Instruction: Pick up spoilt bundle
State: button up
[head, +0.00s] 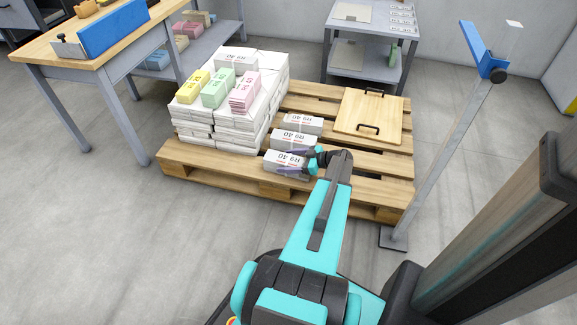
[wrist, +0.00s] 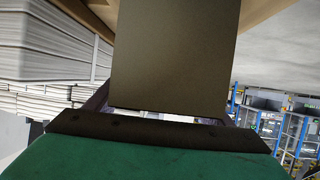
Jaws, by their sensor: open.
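Three white bundles marked R9 40 lie in a row on the wooden pallet: a near one (head: 288,160), a middle one (head: 294,141) and a far one (head: 304,124). No label that I can read says which is spoilt. My gripper (head: 292,162) is open at the near bundle, with its fingers reaching along and over it from the right. In the wrist view a plain brownish block face (wrist: 175,55) fills the middle, close in front of the jaws. Whether the fingers touch the bundle cannot be told.
A tall white paper stack (head: 226,118) with yellow, green and pink bundles on top stands left on the pallet (head: 215,167). A wooden board with handles (head: 368,112) lies right. A post with a blue head (head: 435,150) stands at the right. A workbench (head: 85,47) is at left.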

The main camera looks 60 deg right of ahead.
aim_at(288, 159)
grip_shut()
jog(key=shift+r, duration=0.1)
dwell(0.4)
jog(key=shift+r+p, duration=0.7)
jog(key=shift+r, duration=0.85)
jog(key=w+a+r+p, duration=0.2)
jog(key=w+a+p, duration=0.1)
jog(key=w+a, duration=0.6)
jog(key=a, duration=0.3)
jog(key=shift+w+a, duration=0.3)
jog(key=shift+w, duration=0.1)
